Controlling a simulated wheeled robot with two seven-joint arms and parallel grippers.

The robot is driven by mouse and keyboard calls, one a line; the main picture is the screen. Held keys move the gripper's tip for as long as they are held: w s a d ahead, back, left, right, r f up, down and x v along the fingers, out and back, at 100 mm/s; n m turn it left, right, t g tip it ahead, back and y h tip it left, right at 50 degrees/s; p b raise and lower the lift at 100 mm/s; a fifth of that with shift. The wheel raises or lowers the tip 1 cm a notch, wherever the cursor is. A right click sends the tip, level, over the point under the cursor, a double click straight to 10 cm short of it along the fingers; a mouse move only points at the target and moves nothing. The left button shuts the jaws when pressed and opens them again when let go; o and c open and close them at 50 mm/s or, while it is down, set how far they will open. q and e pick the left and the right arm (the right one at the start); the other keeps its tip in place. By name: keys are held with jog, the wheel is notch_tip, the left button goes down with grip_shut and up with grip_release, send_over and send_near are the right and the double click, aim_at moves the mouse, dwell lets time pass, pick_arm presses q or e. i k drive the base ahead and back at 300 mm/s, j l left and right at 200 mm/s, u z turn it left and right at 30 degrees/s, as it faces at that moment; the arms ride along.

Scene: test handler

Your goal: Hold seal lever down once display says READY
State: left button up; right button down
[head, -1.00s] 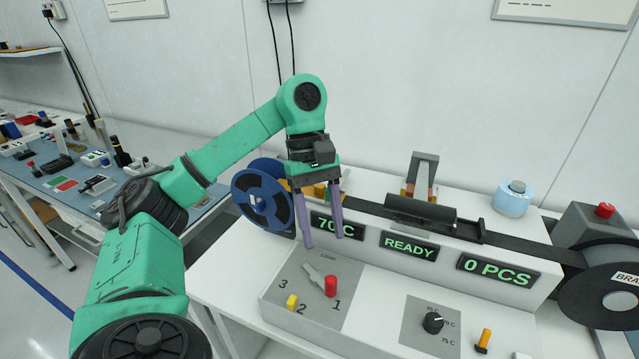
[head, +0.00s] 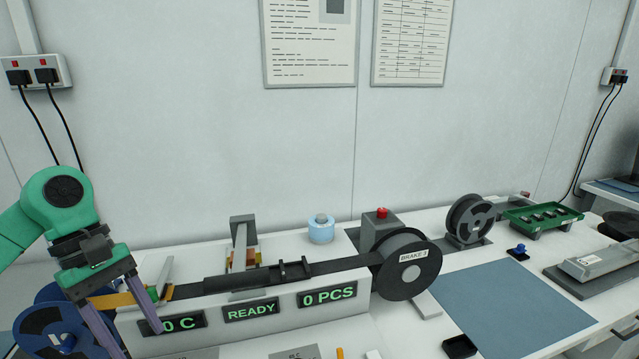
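The middle display (head: 251,310) on the white machine reads READY in green. A grey upright bar (head: 165,275) with an orange base stands at the machine's left end, just right of my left gripper. A taller grey bracket (head: 242,232) with orange posts stands behind the black track. I cannot tell which of these is the seal lever. My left gripper (head: 140,343) is open, its two purple fingers pointing down and spread apart in front of the machine's left end. One finger covers part of the temperature display (head: 184,323). I see nothing between the fingers. My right gripper is out of view.
A blue reel (head: 45,335) is beside my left fingers. A counter display (head: 328,295) reads 0 PCS. A black reel (head: 408,265) and a grey box with a red button (head: 382,213) stand at the machine's right. A blue mat (head: 515,310) lies clear.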

aim_at(242, 258)
jog(key=k, duration=1.4)
